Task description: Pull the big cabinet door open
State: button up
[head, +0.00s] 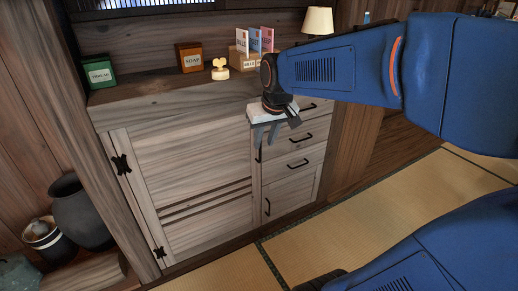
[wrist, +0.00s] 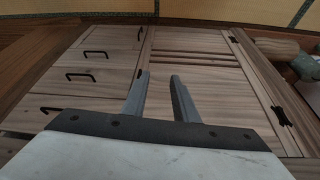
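The big cabinet door (head: 195,155) is a pale wooden panel with slats across its lower part. It looks shut, with black hinges (head: 121,164) on its left side. It also shows in the wrist view (wrist: 195,68). Its dark handle (head: 258,153) is at the door's right edge; only a small dark bit (wrist: 140,74) shows beside a fingertip in the wrist view. My gripper (head: 265,138) is in front of the door's upper right edge, just above the handle in the picture. Its fingers (wrist: 160,76) are apart with nothing between them. I cannot tell whether they touch the handle.
Drawers (head: 293,163) with black handles stand right of the door. On the cabinet top are a green box (head: 99,73), a soap box (head: 189,57), a letter holder (head: 243,62) and a lamp (head: 317,21). Dark pots (head: 80,212) stand at left. The tatami (head: 340,225) in front is clear.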

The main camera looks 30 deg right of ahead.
jog(key=w+d+f, duration=0.1)
jog(key=w+d, duration=0.7)
jog(key=w, duration=0.4)
send_over(259, 161)
jog(key=shift+m, duration=0.4)
jog(key=f, duration=1.6)
jog(key=shift+w+d+f, duration=0.1)
jog(key=shift+w+d, duration=0.1)
grip_shut()
